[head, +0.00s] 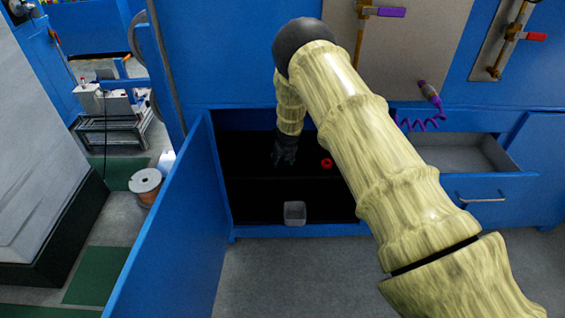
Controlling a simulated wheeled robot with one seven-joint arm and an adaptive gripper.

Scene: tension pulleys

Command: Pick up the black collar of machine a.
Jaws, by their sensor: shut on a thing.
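My gripper (286,158) is dark and reaches down into the open black-lined cabinet (255,200) in the head view. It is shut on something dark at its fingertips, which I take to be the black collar. The collar's outline cannot be told apart from the dark fingers and the dark interior. My arm crosses the right side of the cabinet opening and hides part of it.
A small red ring (326,163) lies right of my gripper. A grey translucent container (294,212) stands at the cabinet's front edge. The open blue door (170,235) bounds the left; an open drawer (460,160) juts out at right. Purple coiled hose (418,124) hangs above.

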